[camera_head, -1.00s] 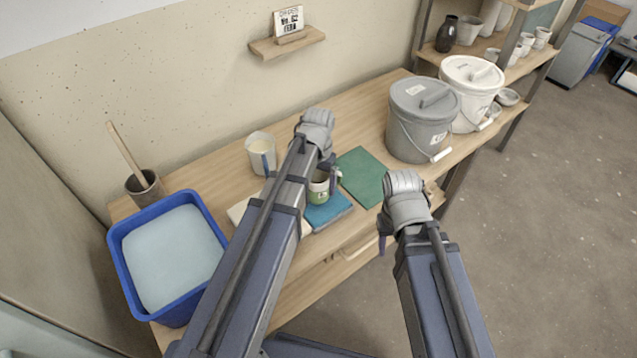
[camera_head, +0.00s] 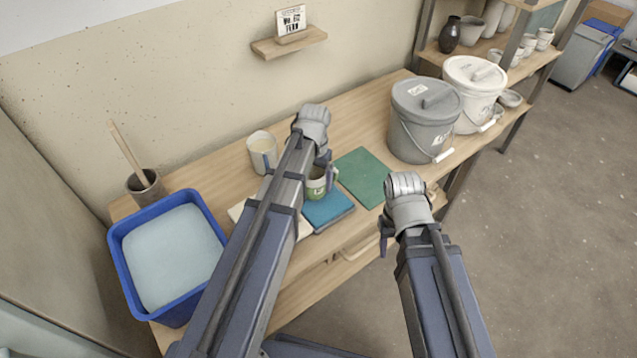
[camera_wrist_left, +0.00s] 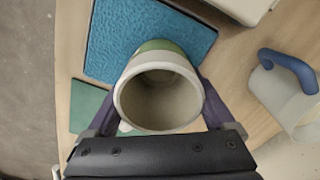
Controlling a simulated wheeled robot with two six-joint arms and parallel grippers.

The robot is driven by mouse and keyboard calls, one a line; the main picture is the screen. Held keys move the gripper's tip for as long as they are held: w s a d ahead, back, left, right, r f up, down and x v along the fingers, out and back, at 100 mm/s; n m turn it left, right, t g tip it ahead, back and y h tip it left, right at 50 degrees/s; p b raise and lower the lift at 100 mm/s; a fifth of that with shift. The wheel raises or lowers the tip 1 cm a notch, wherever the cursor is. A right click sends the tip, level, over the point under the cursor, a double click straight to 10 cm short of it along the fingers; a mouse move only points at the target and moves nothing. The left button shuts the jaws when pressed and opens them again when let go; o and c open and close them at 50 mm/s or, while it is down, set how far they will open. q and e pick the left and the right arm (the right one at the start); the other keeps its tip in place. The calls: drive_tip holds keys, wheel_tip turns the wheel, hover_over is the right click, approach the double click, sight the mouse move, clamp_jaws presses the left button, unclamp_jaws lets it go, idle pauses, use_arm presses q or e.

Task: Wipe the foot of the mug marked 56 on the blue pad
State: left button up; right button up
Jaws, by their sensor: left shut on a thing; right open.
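My left gripper (camera_head: 323,178) is shut on a pale mug with a green band (camera_head: 317,187). In the left wrist view the mug (camera_wrist_left: 158,92) sits between the fingers with its open mouth facing the camera and its inside empty. Its foot is hidden, and no number is readable. The blue pad (camera_head: 330,210) lies on the table by the mug. In the left wrist view the pad (camera_wrist_left: 118,38) lies behind the mug; I cannot tell whether they touch. My right gripper (camera_head: 384,240) is open and empty in front of the table's edge.
A green mat (camera_head: 364,178) lies right of the pad. A pale jug with a blue handle (camera_head: 260,146) stands behind the left arm. A blue tub (camera_head: 116,254) is at left; grey (camera_head: 422,135) and white (camera_head: 472,85) lidded buckets are at right.

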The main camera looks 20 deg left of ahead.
use_arm(q)
drive_tip(key=shift+w+a, duration=0.4)
drive_tip(key=shift+a, duration=0.1)
drive_tip(key=shift+s+d+f, duration=0.1)
drive_tip(key=shift+s+d, duration=1.05)
drive_tip(key=shift+d, duration=0.3)
drive_tip(key=shift+s+d, duration=1.15)
drive_tip(key=shift+d, duration=0.25)
drive_tip(key=shift+w+a, duration=1.5)
drive_tip(key=shift+a, duration=0.25)
drive_tip(key=shift+w+a, duration=0.8)
drive_tip(key=shift+a, duration=0.3)
drive_tip(key=shift+s, duration=0.1)
drive_tip(key=shift+s+d, duration=1.1)
drive_tip(key=shift+d, duration=0.3)
drive_tip(key=shift+s+d, duration=1.05)
drive_tip(key=shift+d, duration=0.35)
